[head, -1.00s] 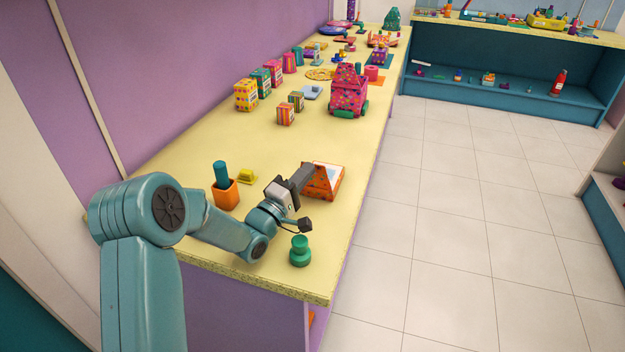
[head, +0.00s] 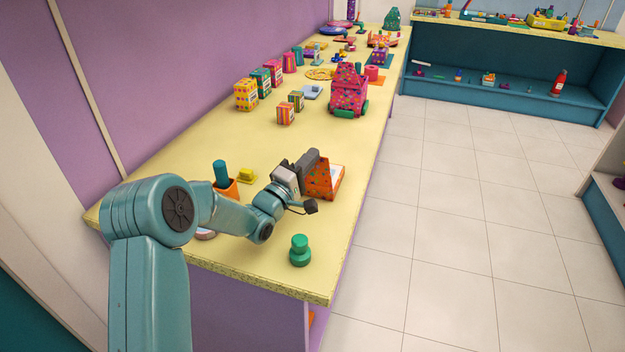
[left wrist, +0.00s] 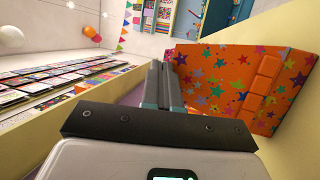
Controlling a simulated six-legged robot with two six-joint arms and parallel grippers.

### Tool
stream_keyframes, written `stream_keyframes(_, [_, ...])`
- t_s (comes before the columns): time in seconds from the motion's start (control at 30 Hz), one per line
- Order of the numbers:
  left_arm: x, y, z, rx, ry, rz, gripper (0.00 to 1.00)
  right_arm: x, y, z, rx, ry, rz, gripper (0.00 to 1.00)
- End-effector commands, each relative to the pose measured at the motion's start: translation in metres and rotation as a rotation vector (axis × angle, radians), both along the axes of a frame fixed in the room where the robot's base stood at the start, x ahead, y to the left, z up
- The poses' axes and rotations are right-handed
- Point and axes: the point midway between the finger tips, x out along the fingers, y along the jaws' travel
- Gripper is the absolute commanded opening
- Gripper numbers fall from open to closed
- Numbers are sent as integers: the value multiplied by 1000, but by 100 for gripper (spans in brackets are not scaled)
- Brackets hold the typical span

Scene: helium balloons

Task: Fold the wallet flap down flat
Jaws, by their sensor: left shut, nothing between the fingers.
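The wallet (head: 339,178) is orange with coloured stars and lies near the right edge of the yellow table. Its flap (head: 318,182) stands up steeply at the wallet's left side. A pale patch shows inside beyond it. My left gripper (head: 310,158) is shut and empty, at the upper left of the flap; whether it touches the flap I cannot tell. In the left wrist view the star-covered orange panel (left wrist: 230,75) fills the right side, beside the closed fingers (left wrist: 160,85). My right gripper is not in view.
A green knob-shaped piece (head: 300,251) stands in front of the wallet. A pink spotted toy (head: 348,92) and striped boxes (head: 285,114) stand farther back. Bare table lies between.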

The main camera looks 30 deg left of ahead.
Motion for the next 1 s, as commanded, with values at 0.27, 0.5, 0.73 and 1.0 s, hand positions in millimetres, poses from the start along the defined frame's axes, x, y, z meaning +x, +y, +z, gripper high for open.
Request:
stream_keyframes(0.27, [1,0,0,0,0,-1,0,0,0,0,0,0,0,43])
stream_keyframes(0.5, [17,3,0,1,0,-2,0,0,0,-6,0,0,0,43])
stream_keyframes(0.73, [24,5,1,0,0,-1,0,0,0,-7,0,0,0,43])
stream_keyframes(1.0, [25,6,1,0,0,-1,0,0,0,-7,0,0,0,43])
